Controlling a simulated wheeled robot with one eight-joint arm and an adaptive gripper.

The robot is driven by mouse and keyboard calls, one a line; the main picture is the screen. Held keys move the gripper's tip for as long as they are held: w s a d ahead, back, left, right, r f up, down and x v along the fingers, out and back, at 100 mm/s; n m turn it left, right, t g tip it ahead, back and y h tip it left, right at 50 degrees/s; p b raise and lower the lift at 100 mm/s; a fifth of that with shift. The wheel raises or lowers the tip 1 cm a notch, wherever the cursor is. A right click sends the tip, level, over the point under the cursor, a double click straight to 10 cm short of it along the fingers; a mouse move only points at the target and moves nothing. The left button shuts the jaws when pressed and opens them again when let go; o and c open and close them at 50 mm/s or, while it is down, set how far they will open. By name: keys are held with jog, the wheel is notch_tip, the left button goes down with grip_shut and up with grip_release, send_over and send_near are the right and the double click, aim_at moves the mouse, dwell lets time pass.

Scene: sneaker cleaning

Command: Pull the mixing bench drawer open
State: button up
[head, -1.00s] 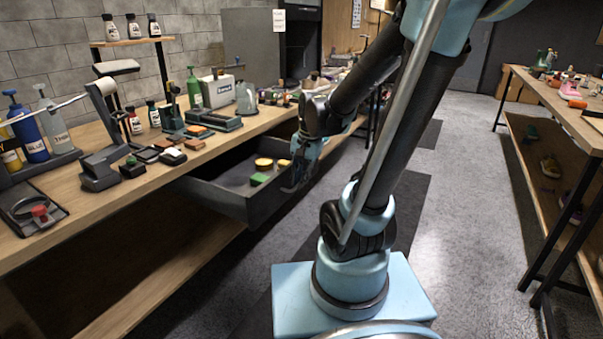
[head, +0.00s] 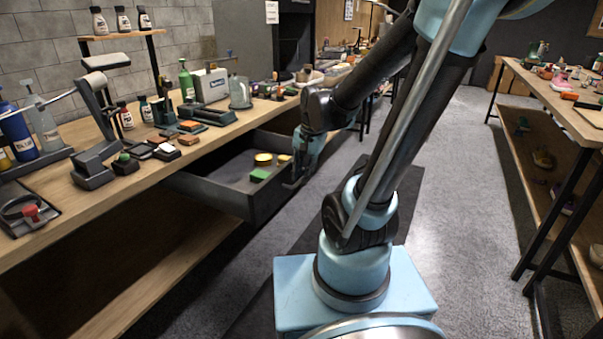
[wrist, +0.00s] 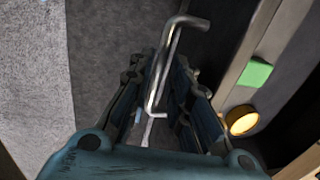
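The mixing bench drawer (head: 212,196) is dark grey and stands well out from under the bench top in the head view. Its bent metal handle (wrist: 158,75) runs between my fingers in the wrist view. My gripper (head: 293,181) is at the drawer's front, with its fingers closed in around the handle. The finger contact is partly hidden. Inside the drawer lie a green block (head: 261,174) and round yellow pieces (head: 263,159); the green block (wrist: 255,72) and a yellow one (wrist: 241,120) also show in the wrist view.
The wooden mixing bench (head: 85,205) carries bottles, small boxes and a white box (head: 211,85). Another bench (head: 560,115) with shoes below stands on the right.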

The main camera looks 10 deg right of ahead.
notch_tip(320, 180, up, 12)
jog(key=s+d, duration=0.1)
jog(key=d, duration=0.1)
jog(key=shift+f, duration=0.15)
dwell(0.5)
jog(key=shift+s, duration=0.1)
jog(key=s+d+f+n+h, duration=0.1)
jog(key=s+d+f+n, duration=0.2)
jog(key=s+f, duration=0.2)
jog(key=s+d+f+n+t, duration=0.1)
jog(key=s+d+f+n, duration=0.3)
jog(key=f, duration=0.3)
jog(key=shift+s+d+f+h, duration=0.15)
jog(key=shift+s+f+h, duration=0.2)
jog(key=shift+s, duration=0.4)
jog(key=shift+w, duration=0.1)
jog(key=shift+w+f, duration=0.15)
jog(key=shift+w, duration=0.2)
